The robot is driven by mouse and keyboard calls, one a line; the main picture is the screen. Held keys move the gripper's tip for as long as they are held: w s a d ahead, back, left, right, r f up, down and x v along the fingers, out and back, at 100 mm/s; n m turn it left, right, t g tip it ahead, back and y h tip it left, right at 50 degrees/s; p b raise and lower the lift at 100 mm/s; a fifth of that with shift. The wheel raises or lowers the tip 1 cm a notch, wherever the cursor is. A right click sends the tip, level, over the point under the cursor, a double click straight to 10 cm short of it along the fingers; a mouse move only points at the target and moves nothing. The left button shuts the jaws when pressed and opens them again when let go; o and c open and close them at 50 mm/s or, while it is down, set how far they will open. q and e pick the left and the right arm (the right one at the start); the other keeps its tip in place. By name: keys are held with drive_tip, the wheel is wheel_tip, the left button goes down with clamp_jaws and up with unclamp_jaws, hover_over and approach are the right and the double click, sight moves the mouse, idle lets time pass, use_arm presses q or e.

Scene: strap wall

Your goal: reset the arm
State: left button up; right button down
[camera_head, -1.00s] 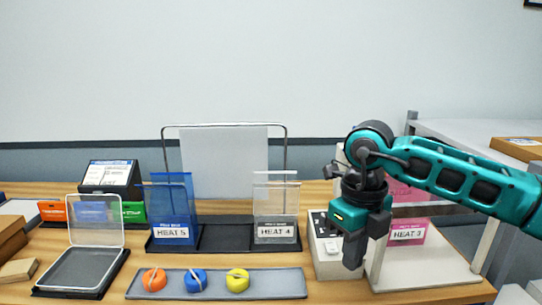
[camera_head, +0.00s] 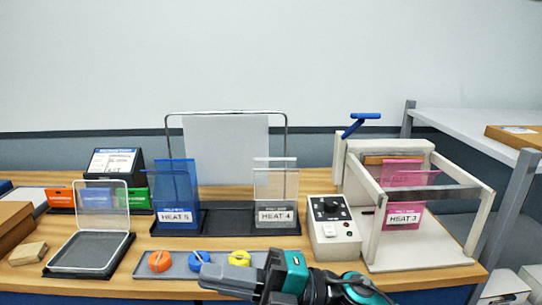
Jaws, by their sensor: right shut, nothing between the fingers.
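My right gripper (camera_head: 210,278) is low at the front edge of the table, its dark fingers pointing left and shut with nothing between them. My right arm lies low at the bottom of the view, teal and black, and runs off the bottom edge. The gripper is in front of the grey tray (camera_head: 184,265) and hides part of its front. An orange disc (camera_head: 158,261), a blue disc (camera_head: 197,258) and a yellow disc (camera_head: 240,258) are in the tray. My left gripper is not in view.
A blue HEAT 5 holder (camera_head: 176,195) and a clear HEAT 4 holder (camera_head: 276,195) stand on a black base. A white control box (camera_head: 335,230) and a white frame machine with a pink HEAT 3 holder (camera_head: 403,216) stand at right. A clear-lidded box (camera_head: 88,252) stands at left.

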drive_tip(key=w+d+f+m+t+h, duration=0.3)
drive_tip(key=d+f+m+t+h, duration=0.35)
drive_tip(key=m+t, duration=0.4)
drive_tip(key=w+d+f+m+t+h, duration=0.2)
drive_tip(key=d+f+m+t+h, duration=0.4)
drive_tip(key=m, duration=0.8)
drive_tip(key=s+d+f+m+g+h, duration=0.2)
drive_tip(key=s+d+f, duration=0.4)
drive_tip(key=f, duration=0.4)
drive_tip(key=s+d+f+m+g+h, duration=0.3)
drive_tip(key=s+d+f+m+h, duration=0.1)
drive_tip(key=f, duration=0.5)
drive_tip(key=shift+s+d+f+m+h, duration=0.35)
drive_tip(key=shift+s+d+m, duration=0.55)
drive_tip(key=shift+s, duration=0.35)
